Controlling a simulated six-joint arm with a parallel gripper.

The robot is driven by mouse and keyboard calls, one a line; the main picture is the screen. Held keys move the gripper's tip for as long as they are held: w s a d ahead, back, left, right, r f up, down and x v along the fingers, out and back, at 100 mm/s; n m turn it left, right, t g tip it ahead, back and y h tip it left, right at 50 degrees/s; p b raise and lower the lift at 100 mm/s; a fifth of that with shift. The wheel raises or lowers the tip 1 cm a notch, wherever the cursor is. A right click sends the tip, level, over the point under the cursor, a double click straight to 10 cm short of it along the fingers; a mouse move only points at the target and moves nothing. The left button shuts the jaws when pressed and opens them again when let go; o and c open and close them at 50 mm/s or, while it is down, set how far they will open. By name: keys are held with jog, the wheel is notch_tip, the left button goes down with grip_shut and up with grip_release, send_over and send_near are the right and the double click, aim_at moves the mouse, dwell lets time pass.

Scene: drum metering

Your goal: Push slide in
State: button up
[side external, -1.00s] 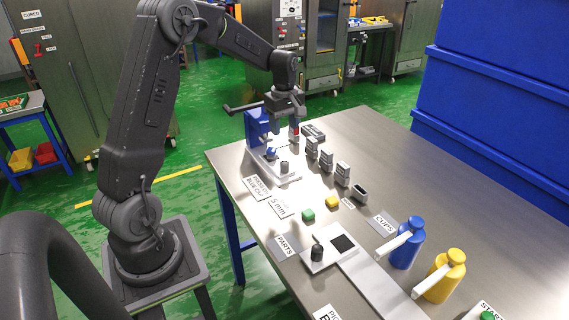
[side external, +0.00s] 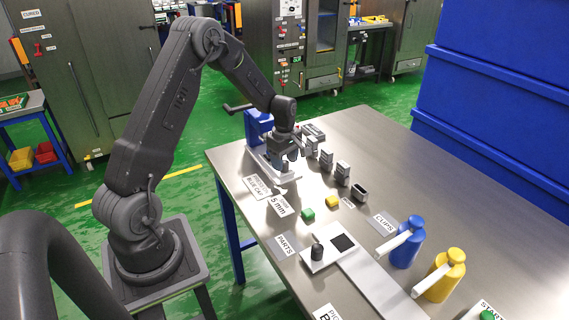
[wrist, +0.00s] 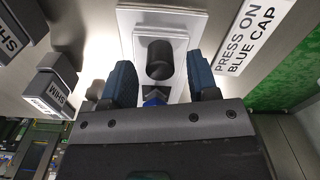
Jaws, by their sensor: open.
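The white slide plate (wrist: 180,50) lies on a white base (wrist: 126,20) in the wrist view, with a dark upright cylinder (wrist: 158,60) on it. A small blue notched block (wrist: 154,96) shows close to the gripper body, partly hidden. My gripper (wrist: 160,72) is open, with its blue-padded fingers on either side of the cylinder and slide, apart from the cylinder. In the side view my gripper (side external: 289,160) is low over the front of the blue press (side external: 257,125) and hides most of the slide there.
Several grey shim blocks (side external: 326,160) stand right of the press; one (wrist: 55,88) is near the left finger. A label (wrist: 256,32) lies on the other side.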

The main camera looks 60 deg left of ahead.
jog(key=shift+f, duration=0.75)
jog(key=shift+c, duration=0.3)
grip_shut()
